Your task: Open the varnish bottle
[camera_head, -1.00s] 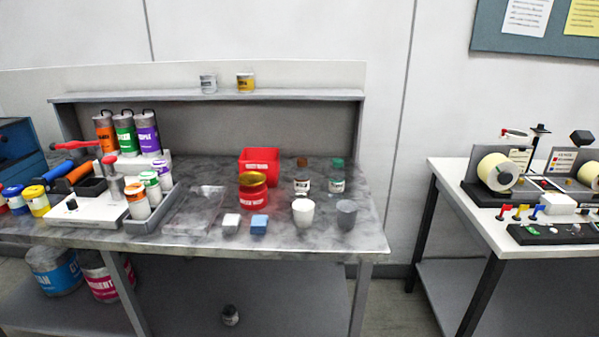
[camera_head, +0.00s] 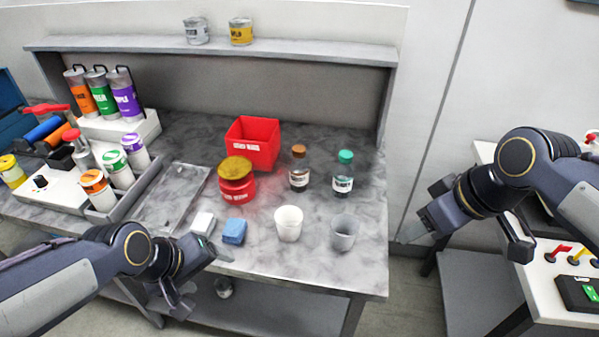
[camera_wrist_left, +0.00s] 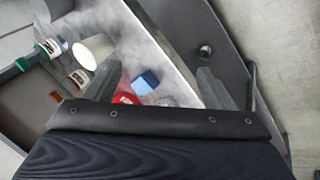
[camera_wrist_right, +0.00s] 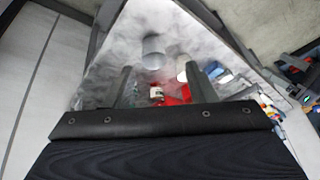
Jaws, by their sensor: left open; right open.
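Two small capped bottles stand upright on the workbench, one brown-capped (camera_head: 299,172) and one green-capped (camera_head: 343,178). Both have white labels too small to read surely, so I cannot tell which is varnish. Both caps are on. In the left wrist view the green-capped bottle (camera_wrist_left: 48,47) and brown-capped bottle (camera_wrist_left: 77,79) show at the left. My left gripper (camera_head: 205,280) is open and empty at the bench's front edge, left of and nearer than the bottles. My right gripper (camera_head: 462,245) is open and empty, right of the bench and apart from the bottles.
A white cup (camera_head: 289,224) and grey cup (camera_head: 343,233) stand in front of the bottles. A red tin (camera_head: 238,190), red bin (camera_head: 252,146), blue block (camera_head: 234,231) and white block (camera_head: 203,223) are left of them. A second table (camera_head: 480,290) is at right.

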